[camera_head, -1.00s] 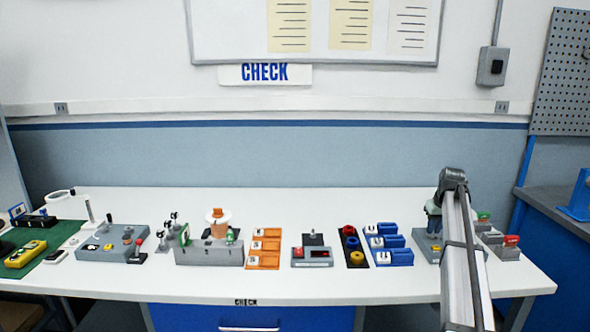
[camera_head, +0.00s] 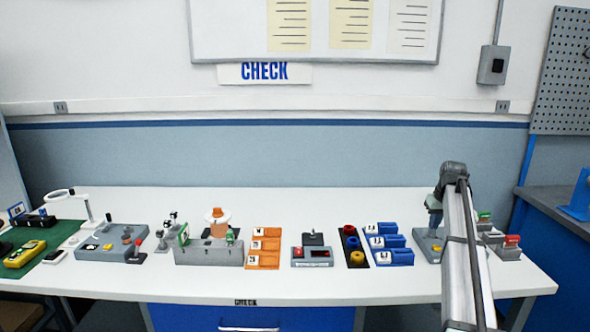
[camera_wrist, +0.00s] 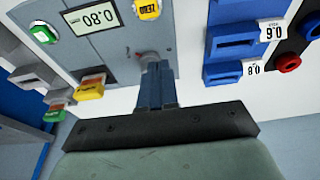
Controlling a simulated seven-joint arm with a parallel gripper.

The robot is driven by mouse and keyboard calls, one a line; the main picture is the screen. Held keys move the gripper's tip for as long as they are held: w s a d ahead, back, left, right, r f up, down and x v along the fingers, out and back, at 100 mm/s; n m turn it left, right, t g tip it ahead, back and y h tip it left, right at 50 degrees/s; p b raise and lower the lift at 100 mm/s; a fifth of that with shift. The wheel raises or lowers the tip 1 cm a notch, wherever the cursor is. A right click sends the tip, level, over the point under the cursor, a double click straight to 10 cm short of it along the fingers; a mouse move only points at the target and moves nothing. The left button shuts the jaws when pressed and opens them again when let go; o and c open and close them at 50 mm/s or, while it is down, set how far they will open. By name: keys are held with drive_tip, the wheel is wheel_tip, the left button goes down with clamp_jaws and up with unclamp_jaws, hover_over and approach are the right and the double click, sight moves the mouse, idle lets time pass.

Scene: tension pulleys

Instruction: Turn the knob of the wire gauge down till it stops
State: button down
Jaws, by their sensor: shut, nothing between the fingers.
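The wire gauge shows in the wrist view as a grey panel (camera_wrist: 120,50) with a display (camera_wrist: 93,18) whose digits look like 0.80. In the head view its grey body (camera_head: 424,247) is partly hidden behind my arm. My gripper (camera_wrist: 150,72) is shut, with its fingertips over the panel. A small reddish-grey round part (camera_wrist: 148,58), which looks like the knob, shows just past the fingertips. The fingers cover part of it, and I cannot tell whether they touch it. My gripper also shows in the head view (camera_head: 433,232), above the gauge.
Blue blocks (camera_wrist: 235,42) with labels and a dark strip with a red ring (camera_wrist: 287,63) lie to the right in the wrist view. A yellow button (camera_wrist: 147,9) is on the panel.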

drive_tip(key=v, duration=0.3)
drive_tip(key=shift+w+r, duration=0.25)
drive_tip(key=shift+w, duration=0.05)
drive_tip(key=shift+d, duration=0.1)
drive_tip(key=shift+w+d+f, duration=0.1)
drive_tip(key=shift+d+f, duration=0.4)
drive_tip(key=shift+f, duration=0.4)
drive_tip(key=shift+w+d+f, duration=0.1)
drive_tip(key=shift+d+f, duration=0.35)
drive_tip(key=shift+f, duration=0.45)
drive_tip(key=shift+d+f, duration=0.5)
drive_tip(key=shift+f, duration=0.4)
drive_tip(key=shift+s+f, duration=0.1)
drive_tip(key=shift+f, duration=0.2)
